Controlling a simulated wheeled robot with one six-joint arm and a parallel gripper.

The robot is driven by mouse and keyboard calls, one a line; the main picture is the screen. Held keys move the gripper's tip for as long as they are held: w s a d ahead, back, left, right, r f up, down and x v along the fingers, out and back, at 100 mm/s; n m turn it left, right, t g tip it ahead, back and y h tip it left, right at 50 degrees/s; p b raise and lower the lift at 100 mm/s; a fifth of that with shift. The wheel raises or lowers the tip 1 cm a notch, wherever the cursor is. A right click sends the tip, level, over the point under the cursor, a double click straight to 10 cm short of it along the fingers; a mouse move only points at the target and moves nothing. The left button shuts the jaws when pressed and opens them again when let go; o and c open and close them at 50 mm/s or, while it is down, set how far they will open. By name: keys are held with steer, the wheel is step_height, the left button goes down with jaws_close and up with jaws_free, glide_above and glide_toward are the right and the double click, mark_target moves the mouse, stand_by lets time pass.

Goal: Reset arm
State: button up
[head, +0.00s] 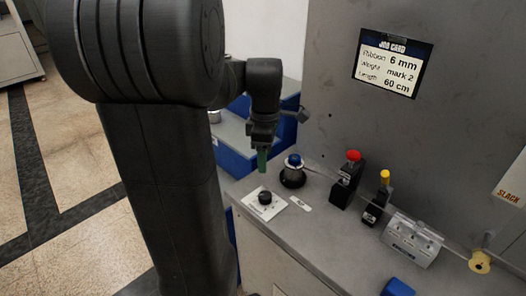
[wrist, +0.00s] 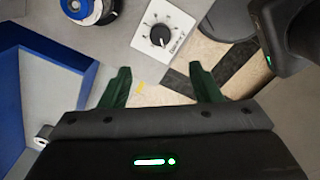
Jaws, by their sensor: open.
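My gripper (head: 262,160) hangs from my arm, pointing down over the left end of the grey bench in the head view. In the wrist view my gripper (wrist: 158,84) shows two green fingers spread apart with nothing between them. A white plate with a black rotary knob (head: 265,198) lies on the bench just below the gripper in the head view. The same knob (wrist: 160,34) shows beyond the fingertips in the wrist view, apart from them.
A blue-topped round device (head: 293,171), a red-topped black block (head: 347,178), a yellow-topped black block (head: 378,199) and a grey box (head: 412,240) stand along the bench (head: 325,238). A job card (head: 394,64) hangs on the panel.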

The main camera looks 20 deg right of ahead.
mark_target(265, 195)
step_height(265, 195, down, 14)
stand_by(0.7)
steer(key=shift+r, duration=0.2)
